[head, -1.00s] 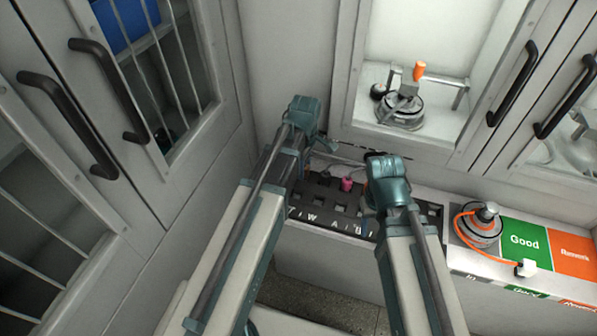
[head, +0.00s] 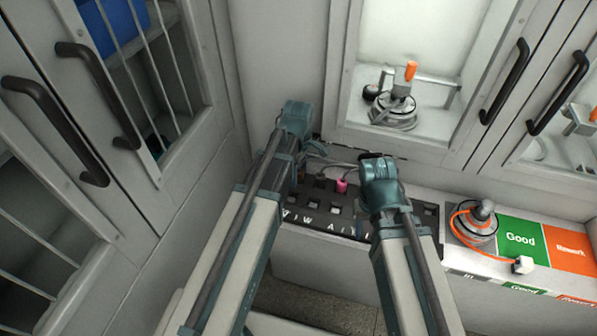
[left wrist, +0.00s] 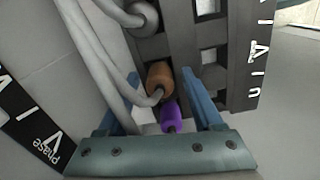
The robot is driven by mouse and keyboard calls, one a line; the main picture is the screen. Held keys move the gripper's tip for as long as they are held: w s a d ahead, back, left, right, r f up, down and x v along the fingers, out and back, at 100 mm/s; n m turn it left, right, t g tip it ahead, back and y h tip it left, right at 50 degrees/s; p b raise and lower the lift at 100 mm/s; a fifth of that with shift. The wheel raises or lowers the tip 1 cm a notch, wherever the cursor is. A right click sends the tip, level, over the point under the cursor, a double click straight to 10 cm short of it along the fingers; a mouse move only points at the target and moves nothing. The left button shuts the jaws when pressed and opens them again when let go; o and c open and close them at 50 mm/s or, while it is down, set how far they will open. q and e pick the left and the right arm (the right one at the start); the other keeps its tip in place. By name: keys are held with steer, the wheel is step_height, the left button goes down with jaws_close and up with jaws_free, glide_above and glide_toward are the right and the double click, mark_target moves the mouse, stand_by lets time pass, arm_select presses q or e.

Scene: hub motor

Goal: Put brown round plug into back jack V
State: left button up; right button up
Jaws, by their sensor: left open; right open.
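In the left wrist view the brown round plug (left wrist: 159,77) sits at the dark jack board (left wrist: 187,45), its grey cable bending off to the left. A purple plug (left wrist: 170,114) is right beside it, nearer the gripper. My left gripper (left wrist: 164,88) is open, its blue fingers on either side of the plugs. I cannot tell whether they touch them or whether the brown plug is seated. In the head view my left gripper (head: 302,152) is over the board's left end, hiding the brown plug. My right gripper (head: 372,160) is above the board's right part; its fingertips are mostly hidden.
A pink plug (head: 342,185) stands in the board between my arms. A motor with an orange cable (head: 476,222) stands right of the board beside the green Good area (head: 520,240). Cabinet walls close in behind and left.

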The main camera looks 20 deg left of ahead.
mark_target(299, 170)
arm_select(q)
step_height(299, 170, up, 12)
steer(key=p, duration=1.2)
steer(key=s+d+m, duration=0.5)
steer(key=s+m, duration=0.2)
steer(key=m, duration=0.2)
steer(key=s+d+m+y, duration=0.1)
steer(key=s+d+m, duration=0.4)
steer(key=m, duration=0.5)
steer(key=shift+s+d+r+m, duration=0.2)
steer(key=shift+s+d+m, duration=0.1)
steer(key=shift+s, duration=0.85)
